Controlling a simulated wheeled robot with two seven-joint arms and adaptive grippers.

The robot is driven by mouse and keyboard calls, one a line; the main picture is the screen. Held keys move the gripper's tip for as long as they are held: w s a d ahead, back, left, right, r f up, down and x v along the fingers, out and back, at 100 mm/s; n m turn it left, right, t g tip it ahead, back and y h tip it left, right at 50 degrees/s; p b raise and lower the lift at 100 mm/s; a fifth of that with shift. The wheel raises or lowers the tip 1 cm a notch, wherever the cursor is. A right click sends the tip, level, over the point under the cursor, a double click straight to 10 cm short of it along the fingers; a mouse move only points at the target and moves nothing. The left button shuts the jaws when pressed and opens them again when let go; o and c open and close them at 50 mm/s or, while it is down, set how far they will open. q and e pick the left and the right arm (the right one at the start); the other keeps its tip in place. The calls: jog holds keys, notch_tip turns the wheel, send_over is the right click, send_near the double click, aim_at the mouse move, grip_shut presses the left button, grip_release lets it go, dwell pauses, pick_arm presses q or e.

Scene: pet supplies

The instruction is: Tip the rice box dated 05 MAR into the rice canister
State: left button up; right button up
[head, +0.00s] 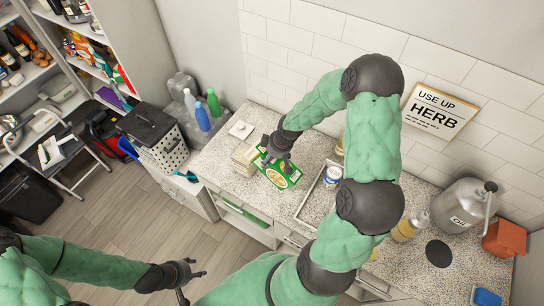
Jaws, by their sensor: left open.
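A green box with a yellow food picture (282,176) is on the speckled counter, tilted or lying; no date is readable. A beige box (243,159) stands just left of it. My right gripper (267,154) is at the upper left edge of the green box, pointing down; whether its fingers grip the box is not clear. My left gripper (196,283) is open and empty, low in front of the counter over the floor. I see no canister labelled rice; my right arm hides part of the counter. A steel canister marked OIL (463,208) stands at the right.
A tray (303,209) holding a blue-and-white can (332,175) lies right of the green box. Bottles (408,228), an orange block (505,240), a black disc (438,253) and a blue item (486,297) occupy the right counter. A white square item (240,130) lies at the left end.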

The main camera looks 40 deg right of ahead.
jog(key=shift+w+r, duration=0.15)
jog(key=shift+w, duration=0.1)
jog(key=shift+w+a+r+g+h+p, duration=0.2)
jog(key=shift+w+r+g+h, duration=0.15)
jog(key=shift+r+g, duration=0.45)
jog(key=shift+w+a+r+g+h+p, duration=0.2)
jog(key=shift+w+r+g, duration=0.25)
jog(key=shift+g, duration=0.55)
jog(key=shift+w+d+r, duration=0.1)
jog(key=shift+d+r, duration=0.05)
jog(key=shift+w+r+g+p, duration=0.15)
jog(key=shift+r+g+p, duration=0.05)
jog(key=shift+g+p, duration=0.2)
dwell(2.7)
jog(key=shift+w+r+g+h, duration=0.2)
jog(key=shift+g+h, duration=0.05)
jog(key=shift+g, duration=0.05)
dwell(2.4)
